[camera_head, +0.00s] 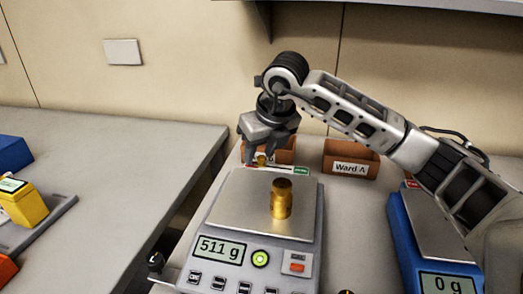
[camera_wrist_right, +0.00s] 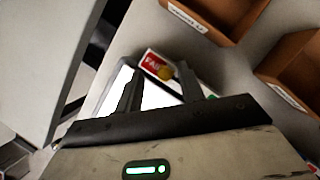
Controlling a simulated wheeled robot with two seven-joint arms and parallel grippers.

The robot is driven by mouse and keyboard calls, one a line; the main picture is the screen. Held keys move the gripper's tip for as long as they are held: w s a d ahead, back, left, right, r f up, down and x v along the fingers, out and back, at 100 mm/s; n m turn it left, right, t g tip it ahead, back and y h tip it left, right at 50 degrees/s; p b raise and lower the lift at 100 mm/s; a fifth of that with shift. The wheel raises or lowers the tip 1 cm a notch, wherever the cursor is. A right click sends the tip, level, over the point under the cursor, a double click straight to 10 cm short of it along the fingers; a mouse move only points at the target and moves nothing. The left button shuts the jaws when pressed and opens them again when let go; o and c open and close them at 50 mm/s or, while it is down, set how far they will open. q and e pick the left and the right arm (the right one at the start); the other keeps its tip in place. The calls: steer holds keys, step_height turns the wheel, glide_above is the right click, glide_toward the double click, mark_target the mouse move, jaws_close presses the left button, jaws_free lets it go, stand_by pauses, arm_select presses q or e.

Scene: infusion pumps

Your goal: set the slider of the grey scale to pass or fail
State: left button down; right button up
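The grey scale (camera_head: 222,215) reads 511 g and carries a brass weight (camera_head: 281,198) on its pan. At its back edge is a slider strip with a green label (camera_head: 302,170) at the right end. The small brass slider knob (camera_head: 262,160) also shows in the wrist view (camera_wrist_right: 165,72), beside the red FAIL label (camera_wrist_right: 152,62). My right gripper (camera_head: 262,158) points down over the strip. Its fingers are apart on either side of the knob; I cannot tell whether either touches it. The green label is mostly hidden in the wrist view. My left gripper is out of view.
Brown bins stand behind the scale, one marked Ward A (camera_head: 350,160). A blue scale (camera_head: 425,225) reading 0 g is at the right, below my right arm. A yellow device (camera_head: 24,204) sits on a separate left table (camera_head: 110,165), across a gap.

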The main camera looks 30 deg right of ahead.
steer(key=v, duration=1.6)
